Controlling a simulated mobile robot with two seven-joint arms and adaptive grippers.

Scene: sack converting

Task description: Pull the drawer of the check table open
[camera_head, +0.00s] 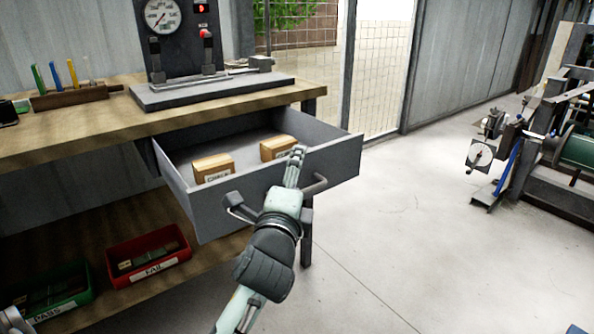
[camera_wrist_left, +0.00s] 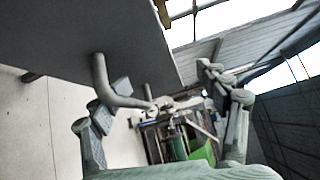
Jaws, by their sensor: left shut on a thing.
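The drawer (camera_head: 345,162) of the check table (camera_head: 215,119) is pulled well out, its inside showing. Two small cardboard boxes, a left one (camera_head: 213,167) and a right one (camera_head: 278,148), lie in it. The grey bar handle (camera_head: 316,186) is on the drawer's front. My left gripper (camera_head: 268,184) is at the handle and shut on it; its body hides the middle of the bar. In the left wrist view the handle (camera_wrist_left: 122,98) reaches in between the spread-looking fingers (camera_wrist_left: 165,110). My right gripper is in neither view.
A red FAIL bin (camera_head: 150,270) and a green PASS bin (camera_head: 62,308) stand on the lower shelf. A gauge stand (camera_head: 180,38) and a pen rack (camera_head: 70,97) are on the tabletop. Floor right of the drawer is clear up to a machine (camera_head: 560,165).

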